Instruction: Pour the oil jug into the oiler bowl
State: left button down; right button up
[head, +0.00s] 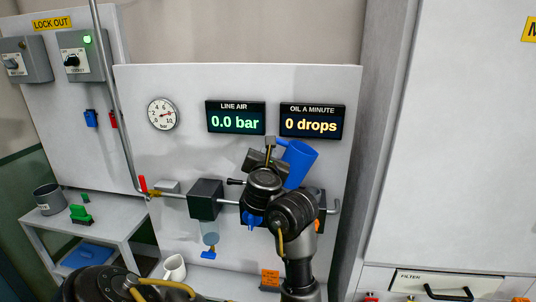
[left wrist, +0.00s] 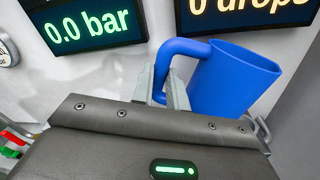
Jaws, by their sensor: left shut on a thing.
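The blue oil jug (head: 300,163) is held up in front of the white panel, below the readouts, and leans to the right. It also shows in the left wrist view (left wrist: 230,82), with its handle toward my gripper. My left gripper (head: 269,146) is shut on the jug's handle; its fingertips (left wrist: 165,85) close around the handle in the left wrist view. I cannot see inside the jug. A dark block (head: 320,200) on the air line shows partly behind my arm. The oiler bowl is not clearly visible; my arm covers that area. My right gripper is not in view.
A dark block (head: 206,194) with a clear bowl (head: 210,232) sits on the line left of my wrist. A white mug (head: 174,268) stands low on the left. A side shelf (head: 110,224) holds a grey can (head: 48,198). The line air display (head: 236,119) reads 0.0 bar.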

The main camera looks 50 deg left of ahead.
pick_arm(q)
jog(key=shift+r, duration=0.1)
jog(key=shift+d+r+m+p, duration=0.1)
jog(key=shift+r+m+p, duration=0.3)
jog(key=shift+m+p, duration=0.35)
jog(key=shift+w, duration=0.1)
jog(key=shift+d+r+m+p, duration=0.15)
jog(key=shift+r+m+p, duration=0.25)
jog(key=shift+m+p, duration=0.25)
jog(key=shift+w, duration=0.1)
jog(key=shift+w+d+r+m+p, duration=0.2)
jog(key=shift+r+m+p, duration=0.1)
jog(key=shift+m+p, duration=0.35)
